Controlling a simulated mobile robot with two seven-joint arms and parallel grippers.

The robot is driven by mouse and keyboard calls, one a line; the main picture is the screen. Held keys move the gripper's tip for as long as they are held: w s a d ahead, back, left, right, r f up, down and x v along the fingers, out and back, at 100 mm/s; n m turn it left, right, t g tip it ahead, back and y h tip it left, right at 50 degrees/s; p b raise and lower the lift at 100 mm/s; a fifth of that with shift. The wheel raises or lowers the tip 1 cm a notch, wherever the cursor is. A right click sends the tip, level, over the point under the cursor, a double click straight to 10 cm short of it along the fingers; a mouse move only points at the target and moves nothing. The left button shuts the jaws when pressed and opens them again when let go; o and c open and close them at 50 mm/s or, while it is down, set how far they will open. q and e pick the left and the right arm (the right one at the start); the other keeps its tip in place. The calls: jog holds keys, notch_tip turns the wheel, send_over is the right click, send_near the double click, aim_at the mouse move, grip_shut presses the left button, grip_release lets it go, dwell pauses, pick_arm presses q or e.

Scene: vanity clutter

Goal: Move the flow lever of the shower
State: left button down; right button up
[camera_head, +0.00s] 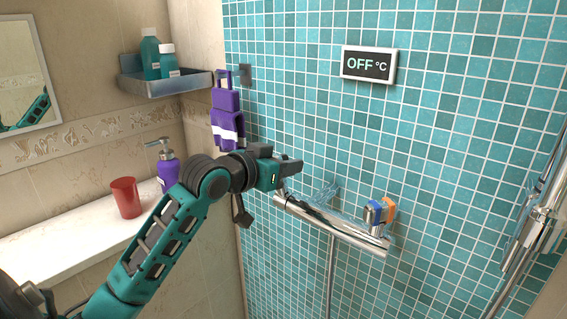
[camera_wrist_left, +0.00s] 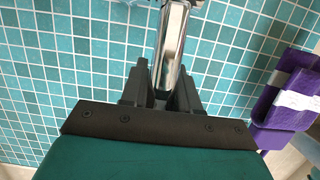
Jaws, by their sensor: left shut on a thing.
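The shower mixer is a chrome bar (camera_head: 335,225) on the tiled wall, tilted down to the right in the head view. In the left wrist view the bar (camera_wrist_left: 173,45) runs away from between my fingers. The flow lever is at the bar's left end, mostly hidden by my left gripper (camera_head: 291,167). My left gripper, also in the left wrist view (camera_wrist_left: 161,85), is shut on the lever. How far the lever is turned cannot be seen. A blue and orange knob (camera_head: 378,211) is near the bar's right end. A wall display (camera_head: 369,64) reads "OFF °C". My right gripper is not in view.
Purple cloths (camera_head: 227,115) hang on the wall behind the gripper. A shelf (camera_head: 165,84) holds teal bottles. A red cup (camera_head: 126,198) and a purple pump bottle (camera_head: 167,168) stand on the ledge (camera_head: 60,240). Chrome pipework (camera_head: 537,228) is at the right.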

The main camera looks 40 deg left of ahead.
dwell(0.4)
pick_arm(q)
jog(key=c, duration=0.9)
grip_release()
jog(key=v, duration=1.2)
jog(key=shift+s+r, duration=0.15)
jog(key=shift+s, duration=0.25)
